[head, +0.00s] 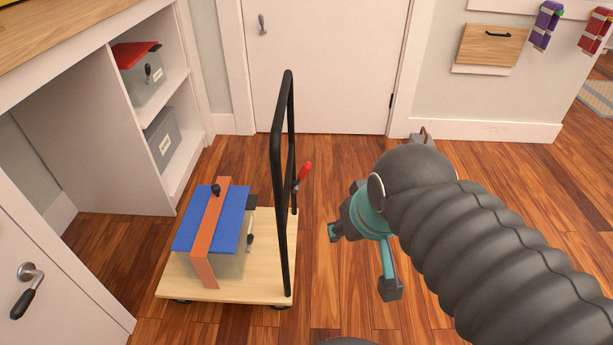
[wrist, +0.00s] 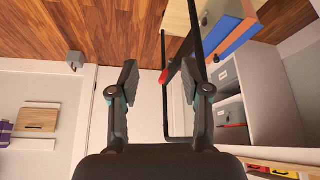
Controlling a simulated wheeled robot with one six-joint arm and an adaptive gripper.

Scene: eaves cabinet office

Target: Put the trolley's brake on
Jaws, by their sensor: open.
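The trolley (head: 262,268) has a light wooden deck and stands on the plank floor in the head view. Its tall black handle frame (head: 279,180) rises at the deck's right side. A lever with a red grip (head: 304,172) sticks out from the frame, tilted up to the right; I take it for the brake lever. My gripper (head: 362,262) is open and empty, right of the handle and apart from the lever in the head view.
A bin with a blue lid (head: 187,232) and orange strap (head: 212,235) sits on the deck. A white shelf unit (head: 185,130) with grey bins stands at left, a closed white door (head: 325,65) behind. A small grey object (wrist: 75,60) stands on the floor. Floor around the trolley's front is clear.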

